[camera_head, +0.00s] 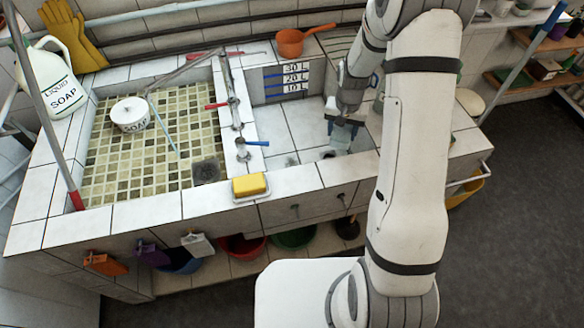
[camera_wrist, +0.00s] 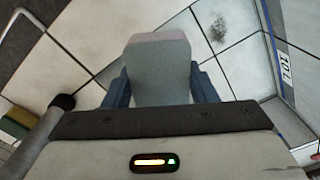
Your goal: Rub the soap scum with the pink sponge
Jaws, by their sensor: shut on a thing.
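My gripper (camera_head: 341,130) reaches down into the right-hand white-tiled basin. In the wrist view its blue fingers (camera_wrist: 161,85) are shut on a pale block, the sponge (camera_wrist: 158,55), which looks greyish with a faint pink far edge. The sponge is held between the fingers and hides the tiles behind it. A dark speckled patch (camera_wrist: 218,25), apparently the soap scum, lies on the white tiles beyond the sponge and to its right, apart from it in the picture. Whether the sponge touches the tiles cannot be told.
The basin wall carries a litre scale (camera_head: 291,78). A tap with a blue handle (camera_head: 254,143) stands on the divider to the left. Yellow soap (camera_head: 249,184) sits on the front rim, and an orange pan (camera_head: 293,43) on the back rim. The left basin (camera_head: 110,170) holds a white pot (camera_head: 129,116).

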